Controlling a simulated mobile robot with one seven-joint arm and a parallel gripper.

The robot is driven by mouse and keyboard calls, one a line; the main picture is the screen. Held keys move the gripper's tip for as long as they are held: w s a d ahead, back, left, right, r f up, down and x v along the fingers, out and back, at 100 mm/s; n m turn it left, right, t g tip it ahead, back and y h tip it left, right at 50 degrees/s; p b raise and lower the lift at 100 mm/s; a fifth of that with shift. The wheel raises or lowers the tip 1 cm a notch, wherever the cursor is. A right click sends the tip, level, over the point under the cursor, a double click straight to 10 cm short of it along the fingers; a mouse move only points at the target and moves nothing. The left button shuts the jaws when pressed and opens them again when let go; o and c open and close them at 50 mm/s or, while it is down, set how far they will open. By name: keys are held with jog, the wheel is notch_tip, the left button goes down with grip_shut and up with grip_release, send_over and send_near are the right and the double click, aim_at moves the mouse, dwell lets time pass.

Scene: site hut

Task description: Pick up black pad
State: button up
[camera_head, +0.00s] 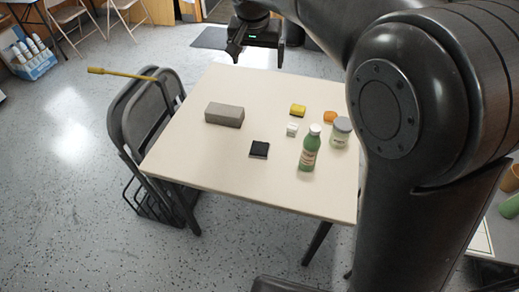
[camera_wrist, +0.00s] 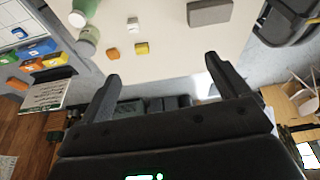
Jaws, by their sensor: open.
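The black pad (camera_head: 259,149) is a small dark square lying flat on the cream table (camera_head: 200,164), near its front middle in the head view. It does not show in the wrist view. My gripper (camera_head: 256,56) is beyond the table's far edge in the head view, well above and away from the pad. In the wrist view its two fingers (camera_wrist: 162,75) are spread apart with nothing between them.
Around the pad are a grey block (camera_head: 224,115), a white cube (camera_head: 292,129), a yellow block (camera_head: 298,110), an orange item (camera_head: 330,117), a green bottle (camera_head: 310,149) and a jar (camera_head: 341,131).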

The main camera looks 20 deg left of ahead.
send_near(259, 148)
jog(key=x, duration=0.3)
jog(key=shift+w+d+r, duration=0.1)
jog(key=shift+d, duration=0.2)
jog(key=shift+a+x, duration=0.15)
jog(key=shift+x, duration=1.35)
jog(key=shift+a+x, duration=0.1)
jog(key=shift+x, duration=1.35)
jog(key=shift+c, duration=0.4)
jog(key=c, duration=1)
